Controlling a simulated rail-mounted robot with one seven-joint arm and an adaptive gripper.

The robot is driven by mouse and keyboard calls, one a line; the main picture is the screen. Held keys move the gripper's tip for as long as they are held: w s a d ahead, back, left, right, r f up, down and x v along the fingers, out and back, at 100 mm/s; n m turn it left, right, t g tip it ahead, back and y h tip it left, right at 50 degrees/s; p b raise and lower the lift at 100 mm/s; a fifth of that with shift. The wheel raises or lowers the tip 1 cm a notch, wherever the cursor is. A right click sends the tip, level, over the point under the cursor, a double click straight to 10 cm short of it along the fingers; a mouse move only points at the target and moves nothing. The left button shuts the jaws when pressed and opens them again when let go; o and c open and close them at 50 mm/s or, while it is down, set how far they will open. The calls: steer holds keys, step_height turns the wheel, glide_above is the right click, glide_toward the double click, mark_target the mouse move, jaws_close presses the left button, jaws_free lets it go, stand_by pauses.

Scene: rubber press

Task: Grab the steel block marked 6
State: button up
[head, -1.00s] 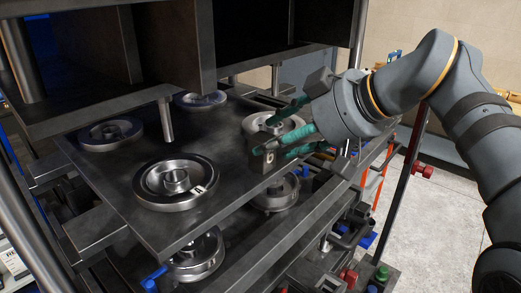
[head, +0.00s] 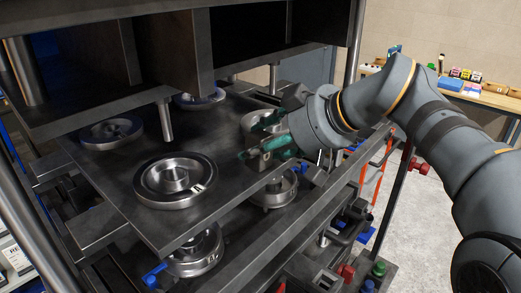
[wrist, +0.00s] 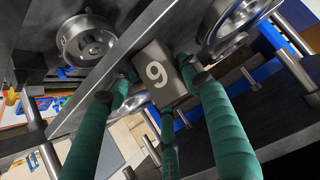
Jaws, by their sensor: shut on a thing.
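The steel block (wrist: 158,75) is a small grey block with a white digit on its face. In the wrist view it sits between my green fingers, and the digit reads like a 9, an upside-down 6. In the head view, the block (head: 256,161) is partly covered by the fingers, near the right front edge of the press plate (head: 222,160). My gripper (head: 266,146) is shut on the block. Its fingers also show in the wrist view (wrist: 160,85). I cannot tell whether the block touches the plate.
Round metal molds stand on the plate, one large at front (head: 174,183) and one behind my gripper (head: 252,122). Another mold (head: 276,188) sits on the level below. The upper press block (head: 184,75) and a steel rod (head: 165,120) hang above. A workbench (head: 485,96) stands at the back right.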

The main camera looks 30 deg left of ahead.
steer(key=shift+s+f, duration=0.1)
steer(key=shift+f, duration=0.25)
jaws_close()
steer(key=shift+r, duration=0.15)
